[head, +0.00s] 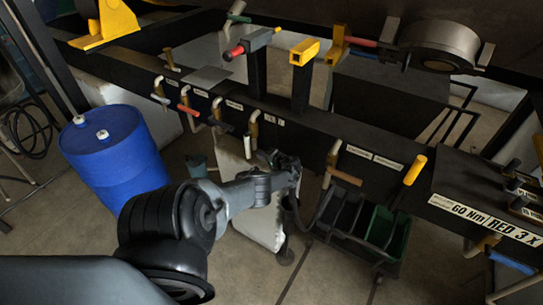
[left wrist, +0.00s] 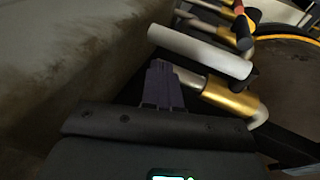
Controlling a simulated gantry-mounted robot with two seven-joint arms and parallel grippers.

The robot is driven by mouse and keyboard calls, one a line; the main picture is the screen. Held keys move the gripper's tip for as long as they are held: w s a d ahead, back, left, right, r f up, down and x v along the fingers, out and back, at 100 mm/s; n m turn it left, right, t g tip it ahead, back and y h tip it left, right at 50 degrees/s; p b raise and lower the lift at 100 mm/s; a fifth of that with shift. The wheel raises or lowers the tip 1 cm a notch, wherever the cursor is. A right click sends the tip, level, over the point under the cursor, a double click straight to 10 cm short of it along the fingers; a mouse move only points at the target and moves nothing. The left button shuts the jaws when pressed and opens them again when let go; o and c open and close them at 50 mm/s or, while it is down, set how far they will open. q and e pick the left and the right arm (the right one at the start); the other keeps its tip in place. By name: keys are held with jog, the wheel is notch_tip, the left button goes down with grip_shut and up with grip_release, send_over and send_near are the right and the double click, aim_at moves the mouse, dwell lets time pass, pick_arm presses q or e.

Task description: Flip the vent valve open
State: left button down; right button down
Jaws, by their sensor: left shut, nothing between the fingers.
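A valve with a brass body (left wrist: 232,98) and a white lever handle (left wrist: 200,50) is close to my left gripper (left wrist: 163,82) in the left wrist view. The gripper is shut and empty, its dark fingertips just beside the handle; I cannot tell whether they touch it. In the head view, a white-handled valve (head: 248,146) hangs from the black beam, just left of my left gripper (head: 290,163). The labels are too small to read, so I cannot tell which one says vent. My right gripper is not in view.
Other valves line the beam (head: 310,126): a red-handled one (head: 188,110), a brown-handled one (head: 345,177) and a yellow-handled one (head: 415,170). A blue drum (head: 115,155) stands at the left. A green bin (head: 388,235) stands below the beam.

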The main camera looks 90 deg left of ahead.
pick_arm(q)
jog(key=w+d+p, duration=0.1)
jog(key=w+d, duration=0.5)
jog(key=shift+w+d, duration=0.35)
jog(key=shift+d, duration=0.05)
jog(key=shift+w+d, duration=0.45)
jog(key=shift+d, duration=0.1)
jog(key=shift+s, duration=0.1)
